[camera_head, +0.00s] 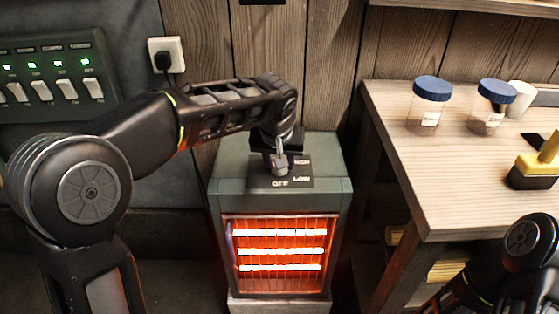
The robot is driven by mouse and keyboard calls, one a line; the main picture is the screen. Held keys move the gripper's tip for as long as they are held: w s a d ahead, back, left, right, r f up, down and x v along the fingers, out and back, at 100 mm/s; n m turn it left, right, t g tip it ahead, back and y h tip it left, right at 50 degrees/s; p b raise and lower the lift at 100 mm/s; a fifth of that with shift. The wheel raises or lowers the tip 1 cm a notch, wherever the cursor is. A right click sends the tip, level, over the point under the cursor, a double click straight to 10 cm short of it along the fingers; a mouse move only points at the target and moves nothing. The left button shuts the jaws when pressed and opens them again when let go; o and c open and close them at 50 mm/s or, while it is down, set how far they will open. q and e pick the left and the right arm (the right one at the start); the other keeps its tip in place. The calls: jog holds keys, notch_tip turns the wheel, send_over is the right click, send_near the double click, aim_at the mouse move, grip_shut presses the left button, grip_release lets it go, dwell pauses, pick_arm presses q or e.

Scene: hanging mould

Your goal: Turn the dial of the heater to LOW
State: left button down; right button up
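The heater (228,205) is a dark green box with several glowing orange bars behind a front grille. Its top carries a black plate with the labels HIGH, LOW and OFF. My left gripper (279,163) reaches down from above onto this plate, right over where the dial sits. The gripper and its fingers hide most of the dial, so I cannot tell where it points or whether the fingers grip it. My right arm (520,250) shows at the bottom right, with its gripper out of the picture.
A wooden table (400,165) stands to the right, holding two blue-lidded jars (430,100) (488,105), a white cup (521,98) and a yellow-and-black tool (537,168). A switch panel (50,75) and a plugged wall socket (167,52) are at the left.

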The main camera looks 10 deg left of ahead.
pick_arm(q)
jog(key=c, duration=0.9)
grip_release()
jog(key=p+v, duration=0.1)
jog(key=v, duration=0.6)
jog(key=shift+s+r, duration=0.1)
jog(key=shift+r, duration=0.3)
